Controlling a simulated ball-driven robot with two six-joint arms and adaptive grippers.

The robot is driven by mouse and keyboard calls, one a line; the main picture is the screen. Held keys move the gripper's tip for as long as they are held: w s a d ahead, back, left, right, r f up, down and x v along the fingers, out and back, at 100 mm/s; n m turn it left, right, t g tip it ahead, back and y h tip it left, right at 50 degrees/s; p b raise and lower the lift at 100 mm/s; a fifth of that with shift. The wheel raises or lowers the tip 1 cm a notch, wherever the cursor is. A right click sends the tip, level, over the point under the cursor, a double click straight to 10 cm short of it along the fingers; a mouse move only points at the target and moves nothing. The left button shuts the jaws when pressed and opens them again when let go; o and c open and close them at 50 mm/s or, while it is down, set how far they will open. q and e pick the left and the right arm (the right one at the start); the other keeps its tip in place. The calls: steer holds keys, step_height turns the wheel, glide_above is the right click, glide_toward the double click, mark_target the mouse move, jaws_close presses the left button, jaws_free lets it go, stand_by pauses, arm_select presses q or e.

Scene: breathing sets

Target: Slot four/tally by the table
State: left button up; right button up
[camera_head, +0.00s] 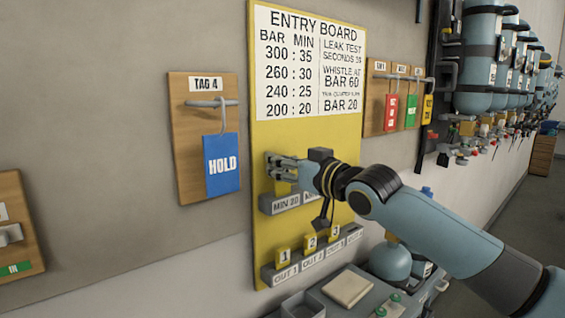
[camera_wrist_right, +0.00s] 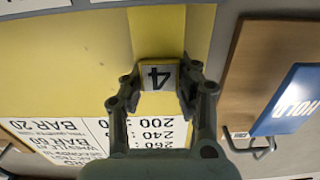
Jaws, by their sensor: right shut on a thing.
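A tally marked 4 (camera_wrist_right: 157,76) is between the fingers of my right gripper (camera_wrist_right: 158,92) in the wrist view. In the head view, my right gripper (camera_head: 284,168) is at the yellow entry board (camera_head: 262,140), with the yellow tally (camera_head: 283,187) below its fingers, just above the upper slot rail's MIN 20 label (camera_head: 286,204). I cannot tell whether the tally sits in that slot. The board's printed table (camera_head: 308,65) pairs bar 200 with 20. Tallies 1 (camera_head: 284,256), 2 (camera_head: 311,243) and 3 (camera_head: 335,231) stand on the lower rail above OUT labels. My left gripper is not in view.
A wooden panel (camera_head: 185,150) with a blue HOLD tag (camera_head: 221,165) hangs left of the board. Smaller tagged panels (camera_head: 374,110) and blue cylinders (camera_head: 478,50) are at right. A grey table with a pale block (camera_head: 348,288) and an open tray (camera_head: 302,306) stands below.

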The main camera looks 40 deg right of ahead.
steer(key=shift+f+b, duration=0.75)
steer(key=shift+f, duration=0.45)
steer(key=o, duration=1)
steer(key=shift+s, duration=0.15)
steer(key=shift+s+d, duration=0.15)
steer(key=shift+s, duration=1.8)
steer(key=shift+s+d, duration=0.15)
steer(key=shift+s, duration=1.8)
steer(key=shift+s+d, duration=0.15)
steer(key=shift+s, duration=1.8)
steer(key=shift+d, duration=0.1)
